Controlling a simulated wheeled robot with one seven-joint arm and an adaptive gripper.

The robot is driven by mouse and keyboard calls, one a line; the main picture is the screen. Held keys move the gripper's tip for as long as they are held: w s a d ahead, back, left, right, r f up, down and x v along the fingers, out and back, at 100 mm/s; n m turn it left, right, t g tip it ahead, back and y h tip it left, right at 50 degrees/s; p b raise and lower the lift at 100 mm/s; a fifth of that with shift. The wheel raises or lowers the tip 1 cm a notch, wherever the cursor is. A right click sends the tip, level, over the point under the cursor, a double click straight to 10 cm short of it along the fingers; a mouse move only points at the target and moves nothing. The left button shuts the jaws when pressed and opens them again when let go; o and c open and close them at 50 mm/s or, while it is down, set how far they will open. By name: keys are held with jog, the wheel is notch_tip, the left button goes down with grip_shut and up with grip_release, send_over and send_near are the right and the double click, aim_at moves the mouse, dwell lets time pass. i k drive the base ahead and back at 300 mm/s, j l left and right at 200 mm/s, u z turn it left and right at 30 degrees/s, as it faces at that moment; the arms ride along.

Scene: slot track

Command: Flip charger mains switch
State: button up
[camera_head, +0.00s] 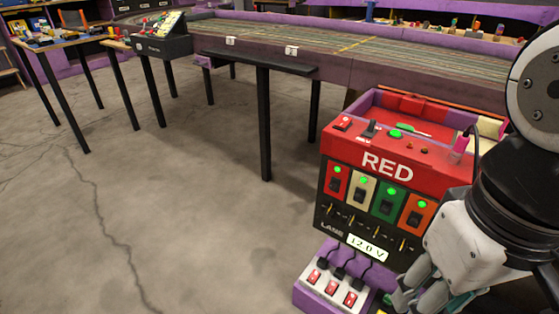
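A charger-like box (372,165) with a red top and black lower front stands at the lower right. It reads "RED", "LANE" and "12.0 V". A red rocker switch (342,124) and a black lever switch (370,129) sit on its top ledge. Several coloured front panels carry dark rocker switches and lit green lamps. A white power strip (333,285) with three red switches lies at its foot. I cannot tell which switch is the mains switch. My gripper (408,300) is low at the right, beside the strip and partly cut off; its opening is unclear.
A purple-edged slot track table (330,50) runs across the back, with a black shelf (258,65) on a leg before it. Small tables (65,43) with parts stand at the back left. The concrete floor (190,210) at left and middle is clear.

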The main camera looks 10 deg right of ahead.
aim_at(314, 276)
jog(key=k, duration=0.5)
jog(key=i+j+z, duration=0.15)
jog(key=j, duration=0.2)
jog(key=i+j+z, duration=0.2)
jog(key=j, duration=0.2)
jog(key=i+j+z, duration=0.15)
jog(key=j, duration=0.25)
jog(key=j+z, duration=0.4)
jog(key=j, duration=0.7)
